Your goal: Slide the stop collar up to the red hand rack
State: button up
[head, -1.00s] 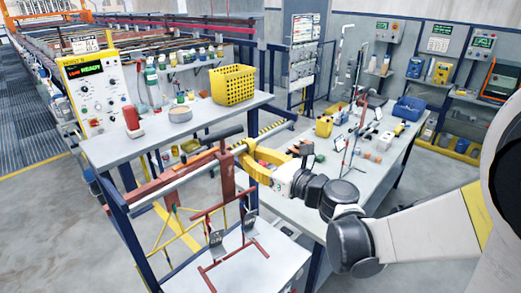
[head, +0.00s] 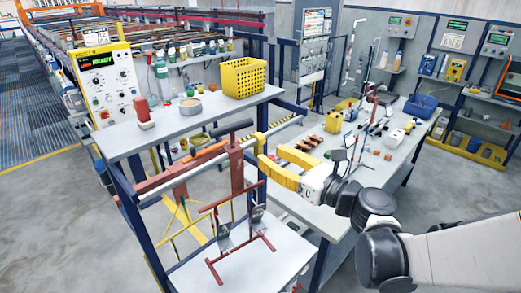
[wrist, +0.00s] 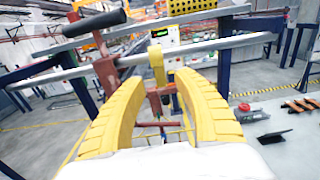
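The yellow stop collar (head: 261,146) sits on the pale horizontal rail, and it also shows in the wrist view (wrist: 157,64). The red hand rack (head: 237,168) with its black handle hangs on the same rail to the left of the collar. In the wrist view the rack's upright (wrist: 107,76) stands apart from the collar, with bare rail between them. My gripper (head: 262,170) has thick yellow fingers and is just below and in front of the collar. In the wrist view the gripper (wrist: 160,82) is open, with the collar seen between its fingertips and nothing clearly held.
A shelf (head: 190,122) with a yellow basket (head: 243,78) and a red bottle is above and behind the rail. A lower white table (head: 225,275) lies beneath the rack. A cluttered bench (head: 385,150) stands at the right.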

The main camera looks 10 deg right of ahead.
jog(key=v, duration=0.6)
jog(key=shift+s+d, duration=0.2)
jog(key=shift+s, duration=0.1)
jog(key=c, duration=0.4)
jog(key=shift+w+d+n, duration=0.15)
jog(key=shift+w+n, duration=0.05)
jog(key=shift+n, duration=0.2)
grip_shut()
jog(key=w+d+f+n+g+y, duration=0.1)
jog(key=w+d+n+g+y, duration=0.15)
jog(key=n, duration=0.75)
jog(key=w+d+f+n+g+y, duration=0.1)
jog(key=w+d+n, duration=0.3)
jog(key=n, duration=0.6)
jog(key=w+a, duration=0.4)
jog(key=a, duration=0.6)
jog(key=shift+a+b, duration=0.25)
jog(key=shift+b, duration=0.1)
